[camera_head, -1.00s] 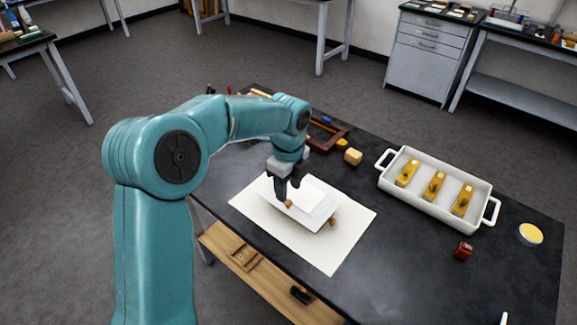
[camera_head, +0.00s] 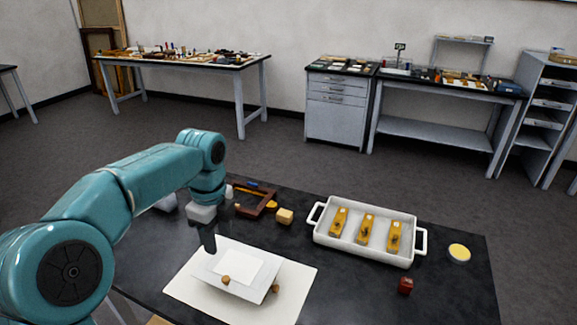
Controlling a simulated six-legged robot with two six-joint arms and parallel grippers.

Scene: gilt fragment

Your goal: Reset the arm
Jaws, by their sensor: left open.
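My left arm comes in from the left in the head view. Its gripper (camera_head: 207,240) points down over the back left part of a white sheet (camera_head: 188,292) on the black table. The gripper is open, and nothing shows between its fingers. My right gripper is not in view.
A white two-handled tray (camera_head: 320,238) holding several yellow pieces stands at the back right. The table's front right is clear.

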